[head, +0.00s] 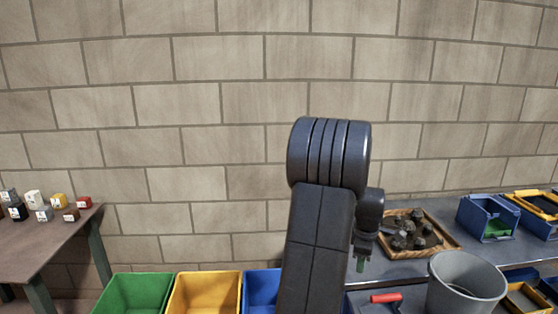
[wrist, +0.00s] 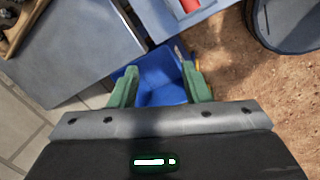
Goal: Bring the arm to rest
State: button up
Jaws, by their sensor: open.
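My arm stands raised in the middle of the head view, bent over at its top joint. My gripper (head: 360,264) hangs down at the right of the arm, in front of the bench's left part. In the wrist view its two green fingers (wrist: 160,80) are apart, with nothing between them. A blue bin (wrist: 160,92) shows below and beyond the fingers. In the head view the blue bin (head: 262,288) is partly hidden behind my arm.
Green (head: 138,293) and yellow bins (head: 205,293) stand left of the blue one. A table (head: 50,238) with small blocks is far left.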

jog(key=w+a+f+m+g+h+p, duration=0.1)
jog(key=w+a+m+p, duration=0.3)
jog(key=a+m, duration=0.4)
jog(key=shift+w+a+f+m, duration=0.4)
jog(key=shift+w+a+f, duration=0.25)
jog(key=shift+a, duration=1.65)
